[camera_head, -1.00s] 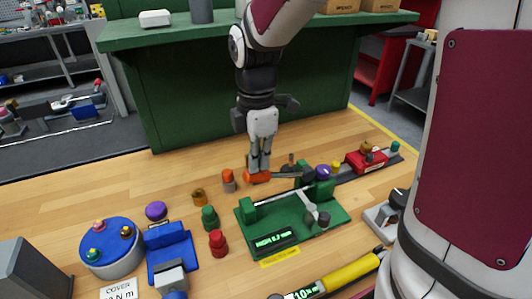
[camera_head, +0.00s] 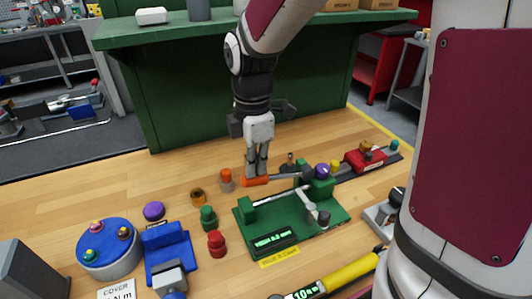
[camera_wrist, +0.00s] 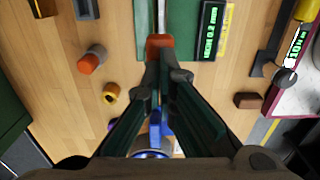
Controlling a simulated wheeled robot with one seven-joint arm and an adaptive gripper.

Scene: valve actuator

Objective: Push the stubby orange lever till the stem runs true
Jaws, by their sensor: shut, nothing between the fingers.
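The orange lever grip (camera_head: 255,182) is on a grey bar that reaches right to the far side of the green fixture (camera_head: 275,219). In the wrist view the orange grip (camera_wrist: 160,41) lies right at my fingertips. A thin silver stem (camera_head: 274,195) runs across the fixture. My gripper (camera_head: 257,174) is shut and points down, with its tips against or just behind the orange grip; exact contact is hard to tell. The wrist view also shows my shut gripper (camera_wrist: 160,65). The fixture's lit display (camera_head: 271,240) shows green text; in the wrist view (camera_wrist: 211,30) it seems to begin with HIGH.
An orange-topped grey cylinder (camera_head: 226,180) stands just left of my gripper. Brass (camera_head: 198,196), green (camera_head: 208,217) and red (camera_head: 216,243) pieces stand left of the fixture. A red unit (camera_head: 365,159) is at right. A yellow-handled tool (camera_head: 349,273) lies in front.

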